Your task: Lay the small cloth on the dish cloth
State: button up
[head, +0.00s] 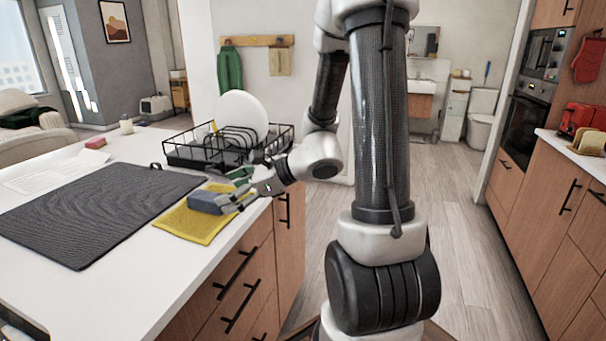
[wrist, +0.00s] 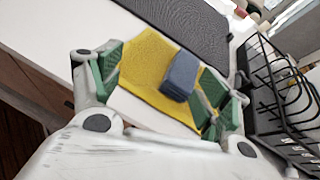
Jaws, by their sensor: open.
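A small blue-grey folded cloth (head: 206,202) appears to lie on the yellow dish cloth (head: 196,229), near that cloth's left side in the head view. In the wrist view the small cloth (wrist: 180,76) shows as a thick block on the yellow dish cloth (wrist: 146,62). My gripper (head: 240,197) is low over the yellow cloth, just right of the block. In the wrist view the green-padded fingers of my gripper (wrist: 165,92) are spread apart, with the block ahead of them, nearer the right finger. Any contact between finger and block cannot be told.
A dark grey mat (head: 95,212) lies left of the yellow cloth. A black wire dish rack (head: 200,155) with a white plate (head: 241,115) stands behind my gripper. A red sponge (head: 95,143) lies farther back. The counter's edge runs close beside the yellow cloth.

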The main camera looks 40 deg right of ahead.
jog(key=s+a+r+n+g+h, duration=0.1)
jog(key=s+r+n+g, duration=0.15)
jog(key=s+n, duration=0.45)
jog(key=s+r+n+g+h, duration=0.1)
jog(key=s+n+g, duration=0.3)
jog(key=s+n, duration=0.35)
jog(key=s+d+r+n+t+h, duration=0.1)
jog(key=s+d+r+n+h, duration=0.2)
jog(key=d+n, duration=0.2)
jog(key=s+d+r+n+h, duration=0.3)
jog(key=d+r+n+h, duration=0.1)
jog(key=d, duration=0.3)
jog(key=shift+s+d+n+t, duration=0.2)
jog(key=shift+n+t, duration=0.15)
jog(key=shift+n, duration=0.3)
jog(key=shift+a, duration=0.1)
